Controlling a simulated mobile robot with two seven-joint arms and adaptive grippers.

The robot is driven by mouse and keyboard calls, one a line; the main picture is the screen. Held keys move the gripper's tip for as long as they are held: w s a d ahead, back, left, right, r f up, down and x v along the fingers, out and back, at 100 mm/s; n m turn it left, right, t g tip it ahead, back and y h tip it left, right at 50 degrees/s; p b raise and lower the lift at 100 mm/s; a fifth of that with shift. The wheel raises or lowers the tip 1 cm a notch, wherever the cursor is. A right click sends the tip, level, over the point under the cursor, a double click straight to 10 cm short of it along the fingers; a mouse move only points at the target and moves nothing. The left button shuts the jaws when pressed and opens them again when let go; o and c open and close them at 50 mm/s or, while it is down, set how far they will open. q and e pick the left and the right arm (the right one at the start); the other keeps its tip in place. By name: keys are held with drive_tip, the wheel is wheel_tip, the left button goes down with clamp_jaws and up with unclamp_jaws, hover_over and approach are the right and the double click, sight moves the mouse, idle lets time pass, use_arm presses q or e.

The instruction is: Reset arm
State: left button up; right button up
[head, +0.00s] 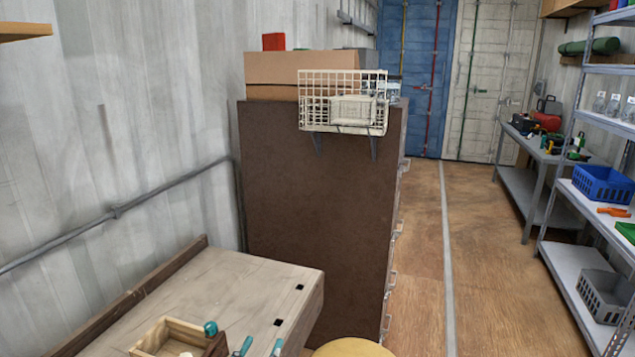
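Neither of my arms and neither of my grippers shows in the head view. The task names no object. A wooden workbench (225,293) stands at the lower left, close in front of me. On it sits an open wooden box (165,330) beside several teal-handled tools, partly cut off by the bottom edge.
A tall brown cabinet (318,190) stands behind the workbench, with a cream wire basket (313,90) on its side. A yellow round top (352,348) shows at the bottom. A metal shelf (580,278) and grey table (525,190) line the right. The wooden floor (495,270) between is clear.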

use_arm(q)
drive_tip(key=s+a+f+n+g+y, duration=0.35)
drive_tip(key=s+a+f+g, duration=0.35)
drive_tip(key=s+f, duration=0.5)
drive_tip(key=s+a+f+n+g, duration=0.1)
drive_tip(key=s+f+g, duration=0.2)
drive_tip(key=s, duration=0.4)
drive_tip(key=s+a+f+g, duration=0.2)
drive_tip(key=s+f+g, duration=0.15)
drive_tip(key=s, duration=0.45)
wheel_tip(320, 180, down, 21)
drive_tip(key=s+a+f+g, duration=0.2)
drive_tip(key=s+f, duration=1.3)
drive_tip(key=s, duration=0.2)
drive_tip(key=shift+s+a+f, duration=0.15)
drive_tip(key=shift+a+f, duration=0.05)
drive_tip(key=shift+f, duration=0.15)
